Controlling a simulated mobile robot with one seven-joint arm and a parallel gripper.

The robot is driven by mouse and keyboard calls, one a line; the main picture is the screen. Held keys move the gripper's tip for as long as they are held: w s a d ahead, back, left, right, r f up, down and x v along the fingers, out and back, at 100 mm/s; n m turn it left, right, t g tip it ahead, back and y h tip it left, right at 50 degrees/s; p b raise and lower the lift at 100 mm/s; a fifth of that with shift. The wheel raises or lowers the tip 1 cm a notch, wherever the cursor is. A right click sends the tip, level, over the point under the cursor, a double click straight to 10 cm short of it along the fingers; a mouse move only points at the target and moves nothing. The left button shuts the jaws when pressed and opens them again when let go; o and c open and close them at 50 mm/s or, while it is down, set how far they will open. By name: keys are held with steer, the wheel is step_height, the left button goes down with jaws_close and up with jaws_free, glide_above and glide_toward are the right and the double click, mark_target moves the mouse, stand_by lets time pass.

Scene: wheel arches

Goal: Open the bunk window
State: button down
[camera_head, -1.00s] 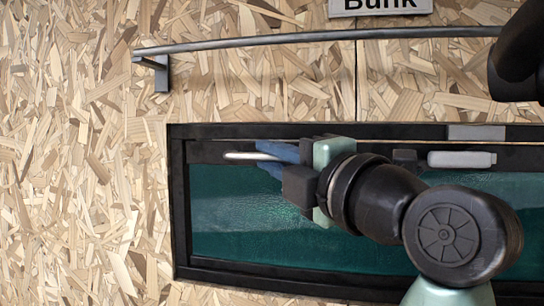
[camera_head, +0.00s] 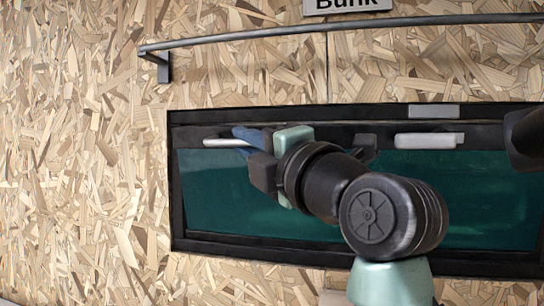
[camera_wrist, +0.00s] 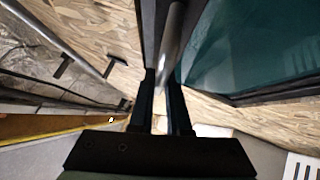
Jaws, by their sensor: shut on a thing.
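The bunk window is a wide dark-framed window with green glass (camera_head: 470,205) in the chipboard wall, under the Bunk sign (camera_head: 345,5). A pale bar handle (camera_head: 222,142) sits at its upper left; the same bar runs between my fingers in the wrist view (camera_wrist: 172,42). My gripper (camera_head: 247,140) is shut on this handle; the fingers also show in the wrist view (camera_wrist: 162,85). A second pale grey handle (camera_head: 425,140) is on the upper rail, right of my wrist. My arm hides part of the glass. I cannot tell whether the sash stands away from its frame.
A long grey rail (camera_head: 300,30) runs along the wall above the window, on a bracket at its left end. A grey plate (camera_head: 433,110) is on the top frame. The wall left of the window is clear.

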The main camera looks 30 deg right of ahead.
steer(key=shift+s+a+f+t+b, duration=0.2)
steer(key=shift+s+t+b, duration=0.1)
steer(key=shift+s+b, duration=0.25)
steer(key=shift+s+a+f+n+t+y+b, duration=0.3)
steer(key=shift+a+f+n+t+y+b, duration=0.25)
steer(key=shift+b, duration=1)
steer(key=shift+s+a+f+n+t+y+b, duration=0.1)
steer(key=shift+s+a+f+n+b, duration=0.3)
steer(key=shift+n+b, duration=0.8)
steer(key=shift+s+a+f+n+t+y+b, duration=0.3)
steer(key=shift+a+b, duration=0.25)
steer(key=shift+b, duration=1.35)
steer(key=c, duration=0.9)
jaws_free()
steer(key=shift+w, duration=0.1)
steer(key=shift+f, duration=0.15)
